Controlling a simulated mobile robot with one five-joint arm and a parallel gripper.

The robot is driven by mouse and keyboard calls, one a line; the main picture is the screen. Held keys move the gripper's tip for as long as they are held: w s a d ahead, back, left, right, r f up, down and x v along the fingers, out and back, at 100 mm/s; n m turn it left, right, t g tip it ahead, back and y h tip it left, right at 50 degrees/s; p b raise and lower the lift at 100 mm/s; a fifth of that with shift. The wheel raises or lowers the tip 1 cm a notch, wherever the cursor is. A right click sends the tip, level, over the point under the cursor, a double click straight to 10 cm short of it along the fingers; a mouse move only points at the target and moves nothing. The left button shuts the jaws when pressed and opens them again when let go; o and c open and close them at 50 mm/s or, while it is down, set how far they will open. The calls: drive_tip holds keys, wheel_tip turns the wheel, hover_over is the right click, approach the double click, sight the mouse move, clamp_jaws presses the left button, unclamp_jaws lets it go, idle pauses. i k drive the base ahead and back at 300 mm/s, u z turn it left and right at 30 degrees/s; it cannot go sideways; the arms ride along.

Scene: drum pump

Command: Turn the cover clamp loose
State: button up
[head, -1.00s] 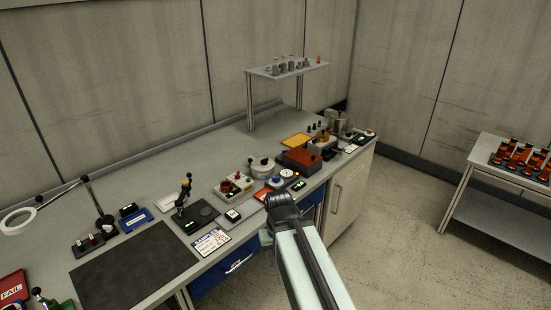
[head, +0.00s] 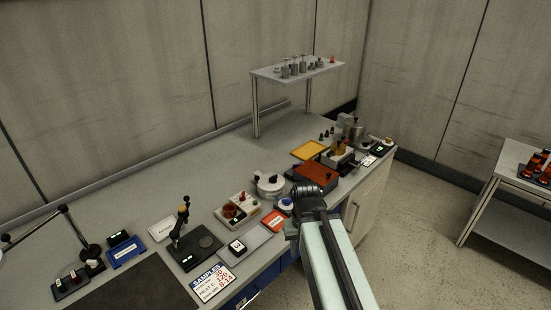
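I cannot make out for certain which part is the cover clamp. A round pale pot (head: 268,187) with a dark knob on its lid stands on the bench, left of my gripper. A light box (head: 238,209) with a red round part and small knobs sits in front of it to the left. My gripper (head: 303,190) is dark and reaches over the bench's front edge, beside a small white and blue round device (head: 285,205). Its fingers are too small and dark to tell open from shut. It hides part of the bench behind it.
A red-brown box (head: 316,174) and a yellow tray (head: 308,150) lie behind my gripper. A lever press (head: 183,225) and a SAMPLES card (head: 212,281) are at left. A raised shelf (head: 298,70) stands at the back. The bench's back left is clear.

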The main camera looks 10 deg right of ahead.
sight(273, 180)
drive_tip(key=i, duration=1)
drive_tip(key=u, duration=0.05)
